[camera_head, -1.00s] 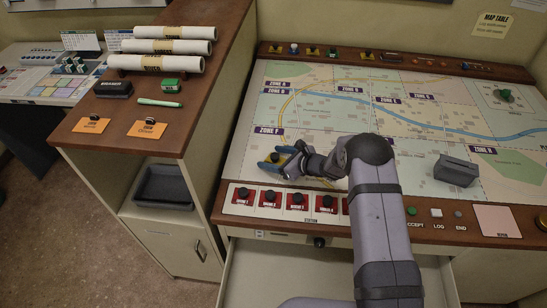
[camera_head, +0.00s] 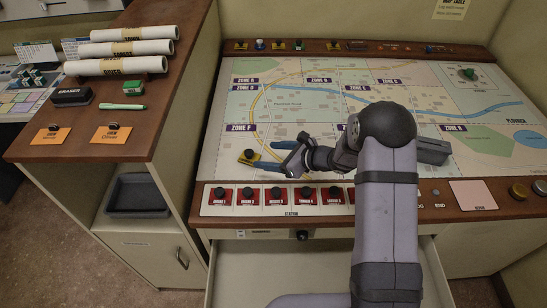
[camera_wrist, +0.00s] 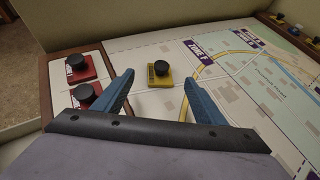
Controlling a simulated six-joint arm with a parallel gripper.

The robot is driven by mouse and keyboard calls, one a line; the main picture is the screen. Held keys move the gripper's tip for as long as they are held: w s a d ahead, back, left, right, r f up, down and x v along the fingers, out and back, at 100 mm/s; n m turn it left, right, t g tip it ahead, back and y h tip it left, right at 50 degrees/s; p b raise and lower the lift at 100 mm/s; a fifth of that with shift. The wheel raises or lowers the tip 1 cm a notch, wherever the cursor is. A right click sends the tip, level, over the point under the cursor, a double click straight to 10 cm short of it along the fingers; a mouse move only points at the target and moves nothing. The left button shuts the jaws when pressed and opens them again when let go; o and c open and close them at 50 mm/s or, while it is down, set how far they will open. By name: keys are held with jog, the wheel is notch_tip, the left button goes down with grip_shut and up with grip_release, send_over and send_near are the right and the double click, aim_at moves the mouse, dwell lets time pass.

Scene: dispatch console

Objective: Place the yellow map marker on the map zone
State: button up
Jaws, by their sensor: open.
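The yellow map marker (camera_head: 249,157) has a square yellow base and a round black knob. It sits upright on the map (camera_head: 300,108) just below the ZONE F label (camera_head: 241,127). In the wrist view the marker (camera_wrist: 159,81) shows whole, beyond and between my blue fingertips. My gripper (camera_head: 265,156) is open and empty, low over the map to the right of the marker, its fingers pointing left at it. A gap shows between the fingers and the marker in the wrist view.
Red station markers (camera_head: 276,194) line the table's front edge. A dark grey block (camera_head: 432,151) is partly behind my arm. Small yellow and other knobs stand on the rear ledge (camera_head: 330,46). An open drawer (camera_head: 270,265) is below. A side cabinet (camera_head: 140,150) stands left.

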jog(key=shift+s+d+r, duration=0.35)
jog(key=shift+d, duration=0.15)
jog(key=s+r+n+g+h, duration=0.25)
jog(key=s+n+g, duration=0.35)
jog(key=s+n, duration=0.75)
jog(key=s+d+r+n+h, duration=0.2)
jog(key=s+d+n+h, duration=0.5)
jog(key=s+d+n, duration=0.4)
jog(key=s+d, duration=0.3)
jog(key=s, duration=0.3)
jog(key=shift+d+g+h, duration=0.15)
jog(key=shift+g+h, duration=0.2)
jog(key=shift+g, duration=0.05)
jog(key=shift+c, duration=0.4)
